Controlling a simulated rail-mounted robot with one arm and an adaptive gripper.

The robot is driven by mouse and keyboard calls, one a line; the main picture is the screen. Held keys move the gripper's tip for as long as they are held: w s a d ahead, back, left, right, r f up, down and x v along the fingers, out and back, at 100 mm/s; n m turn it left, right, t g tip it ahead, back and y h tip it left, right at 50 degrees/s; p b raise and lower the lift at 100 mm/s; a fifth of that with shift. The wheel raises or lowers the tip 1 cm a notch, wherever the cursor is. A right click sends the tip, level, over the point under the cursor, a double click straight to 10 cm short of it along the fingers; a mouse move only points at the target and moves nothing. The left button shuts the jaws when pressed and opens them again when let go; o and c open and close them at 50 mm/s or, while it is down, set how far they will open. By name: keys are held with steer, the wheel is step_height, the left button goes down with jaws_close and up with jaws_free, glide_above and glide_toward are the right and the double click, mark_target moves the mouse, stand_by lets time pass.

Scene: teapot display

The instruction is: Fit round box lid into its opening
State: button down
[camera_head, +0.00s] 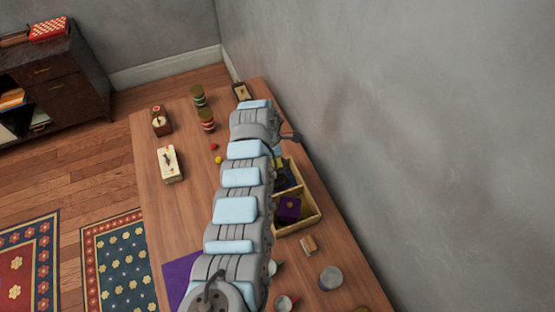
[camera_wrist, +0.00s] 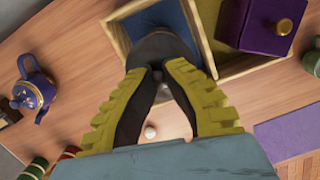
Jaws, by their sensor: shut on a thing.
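My gripper (camera_wrist: 158,75) has yellow-green fingers closed together at their tips in the wrist view. They are shut on what looks like the round lid (camera_wrist: 160,48), a dark grey disc seen partly past the fingertips. The lid is over or beside the near edge of a wooden tray (camera_wrist: 116,40) with a blue-lined compartment (camera_wrist: 165,18). I cannot tell how high above it the lid is. The opening for the lid cannot be made out. In the head view my arm hides the gripper and lid.
A purple box (camera_wrist: 262,22) with a gold knob stands in the tray, also visible in the head view (camera_head: 289,208). A purple teapot (camera_wrist: 36,92) is at the left in the wrist view. A grey-topped round tin (camera_head: 330,278) stands near the wall.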

steer(key=shift+r, duration=0.1)
steer(key=shift+p, duration=0.3)
step_height(320, 180, down, 6)
steer(key=b, duration=0.3)
steer(key=shift+b, duration=0.3)
steer(key=shift+a+p, duration=0.1)
steer(key=shift+p, duration=0.45)
stand_by(1.7)
steer(key=shift+f+b, duration=1.05)
steer(key=shift+f, duration=0.5)
stand_by(0.3)
steer(key=c, duration=1.2)
jaws_free()
steer(key=shift+o, duration=0.2)
steer(key=shift+r, duration=0.15)
